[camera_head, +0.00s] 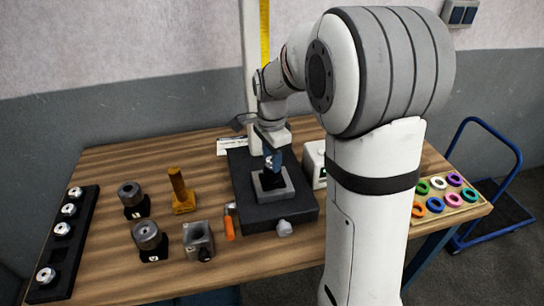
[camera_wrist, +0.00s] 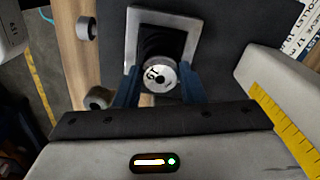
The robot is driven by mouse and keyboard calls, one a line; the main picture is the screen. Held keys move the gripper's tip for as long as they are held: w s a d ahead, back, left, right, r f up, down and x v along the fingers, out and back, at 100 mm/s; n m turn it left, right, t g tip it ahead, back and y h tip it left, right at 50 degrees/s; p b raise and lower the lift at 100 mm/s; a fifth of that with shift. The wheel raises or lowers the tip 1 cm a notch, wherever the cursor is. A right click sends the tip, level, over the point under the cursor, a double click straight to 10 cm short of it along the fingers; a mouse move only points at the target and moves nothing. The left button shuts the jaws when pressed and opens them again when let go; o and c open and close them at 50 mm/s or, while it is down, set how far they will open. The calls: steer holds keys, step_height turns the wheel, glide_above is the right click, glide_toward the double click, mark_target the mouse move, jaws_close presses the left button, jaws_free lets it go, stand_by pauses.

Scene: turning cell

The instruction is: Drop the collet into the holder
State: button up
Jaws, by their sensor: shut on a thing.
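The collet (camera_wrist: 160,76) shows in the wrist view as a silver disc with a dark centre hole and black markings. My gripper (camera_wrist: 158,88) is shut on it, with one blue finger on each side. In the head view my gripper (camera_head: 272,160) points down over this dark holder (camera_head: 270,180), which sits on a grey block on the black stand.
A black rack (camera_head: 82,222) with several silver collets and an empty slot lies at the left. Two black-based units (camera_head: 130,196), a brass post (camera_head: 180,190), a grey bored block (camera_head: 198,238) and an orange-handled tool (camera_head: 229,226) stand nearby. A coloured-ring tray (camera_head: 459,211) lies right.

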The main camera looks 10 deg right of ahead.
steer(key=shift+f+b, duration=0.3)
steer(key=shift+f, duration=0.1)
stand_by(0.3)
steer(key=o, duration=1.1)
steer(key=shift+o, duration=0.2)
step_height(320, 180, up, 8)
steer(key=shift+f+b, duration=0.1)
steer(key=shift+b, duration=0.25)
steer(key=s+f+n+t, duration=0.3)
steer(key=s+n, duration=1.2)
steer(key=s, duration=0.6)
steer(key=shift+s+d, duration=0.2)
steer(key=shift+d, duration=0.05)
